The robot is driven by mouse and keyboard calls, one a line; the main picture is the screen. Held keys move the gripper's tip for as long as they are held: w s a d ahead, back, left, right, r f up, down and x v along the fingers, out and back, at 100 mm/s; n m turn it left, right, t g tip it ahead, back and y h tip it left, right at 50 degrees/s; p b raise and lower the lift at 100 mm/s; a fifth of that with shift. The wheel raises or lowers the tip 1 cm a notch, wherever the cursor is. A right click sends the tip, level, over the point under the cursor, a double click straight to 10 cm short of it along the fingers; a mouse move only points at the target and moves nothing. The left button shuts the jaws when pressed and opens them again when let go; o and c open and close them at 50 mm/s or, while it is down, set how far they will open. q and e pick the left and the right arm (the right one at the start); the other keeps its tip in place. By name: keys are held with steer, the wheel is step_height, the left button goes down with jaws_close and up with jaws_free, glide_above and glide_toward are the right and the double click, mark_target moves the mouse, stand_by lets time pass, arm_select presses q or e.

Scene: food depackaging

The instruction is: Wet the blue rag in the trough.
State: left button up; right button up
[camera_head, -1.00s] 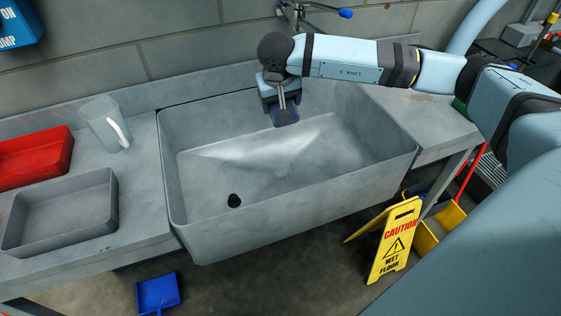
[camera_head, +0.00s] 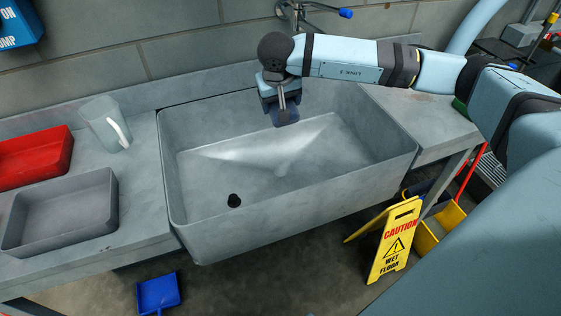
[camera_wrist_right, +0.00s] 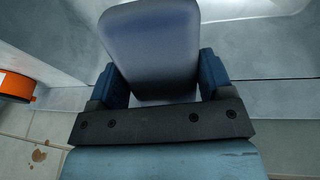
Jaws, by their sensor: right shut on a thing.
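The grey trough (camera_head: 290,224) is set into the worktop, with a dark round drain hole (camera_head: 234,201) in its floor. My right gripper (camera_head: 281,98) points down inside the back part of the trough's opening. It is shut on the dark blue rag (camera_head: 285,116), which hangs above the trough floor. In the right wrist view the rag (camera_wrist_right: 152,45) is a flat, rounded, blue-grey piece between the two blue fingers. A bright patch lies on the trough floor; I cannot tell whether it is water. My left gripper is not in view.
A tap (camera_head: 298,12) with a blue-tipped lever stands behind the trough. On the left worktop are a clear jug (camera_head: 103,121), a red tray (camera_head: 62,150) and a grey tray (camera_head: 112,205). A yellow wet-floor sign (camera_head: 395,240) and a blue dustpan (camera_head: 158,293) are on the floor.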

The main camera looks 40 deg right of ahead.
stand_by(0.5)
steer(key=shift+r+p, duration=0.3)
steer(key=shift+r, duration=0.15)
step_height(320, 180, up, 3)
steer(key=shift+f+p, duration=0.2)
steer(key=shift+p, duration=0.4)
steer(key=shift+r, duration=0.3)
